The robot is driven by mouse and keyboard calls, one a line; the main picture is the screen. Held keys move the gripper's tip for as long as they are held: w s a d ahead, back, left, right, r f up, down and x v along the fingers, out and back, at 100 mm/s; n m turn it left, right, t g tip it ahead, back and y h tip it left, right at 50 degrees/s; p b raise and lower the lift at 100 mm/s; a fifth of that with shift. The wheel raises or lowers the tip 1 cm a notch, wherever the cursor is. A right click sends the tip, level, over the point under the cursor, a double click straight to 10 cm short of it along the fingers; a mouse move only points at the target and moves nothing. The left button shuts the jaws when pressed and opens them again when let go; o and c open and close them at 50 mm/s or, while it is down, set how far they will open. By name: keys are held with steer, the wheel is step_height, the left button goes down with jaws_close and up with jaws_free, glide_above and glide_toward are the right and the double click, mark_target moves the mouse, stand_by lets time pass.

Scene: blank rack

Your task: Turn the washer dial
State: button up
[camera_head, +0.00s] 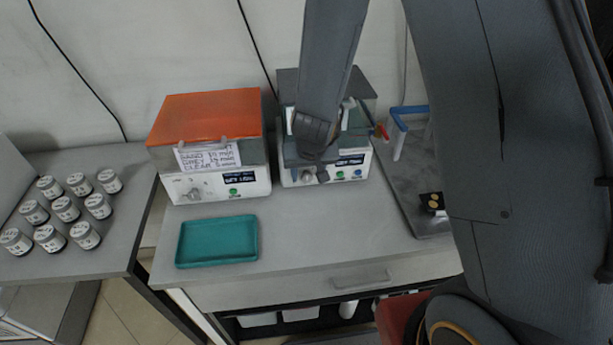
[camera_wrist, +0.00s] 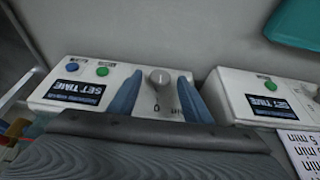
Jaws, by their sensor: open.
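The right washer (camera_head: 345,168) is a white box with a grey lid, a SET TIME label and green and blue buttons. Its round dial (camera_wrist: 159,75) shows in the wrist view between the two blue fingers of my gripper (camera_wrist: 160,84). The fingers are open, one on each side of the dial, with a visible gap to it. In the head view my gripper (camera_head: 309,174) is in front of this washer and partly hides the dial. The left washer (camera_head: 222,186) has an orange lid and its own dial (camera_head: 193,194).
A teal tray (camera_head: 217,241) lies on the grey bench (camera_head: 320,225) before the left washer. Several labelled jars (camera_head: 66,208) stand on the left table. A blue-handled item (camera_head: 398,130) stands at right. The bench front is clear.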

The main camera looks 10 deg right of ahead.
steer(key=c, duration=1.1)
steer(key=shift+o, duration=0.2)
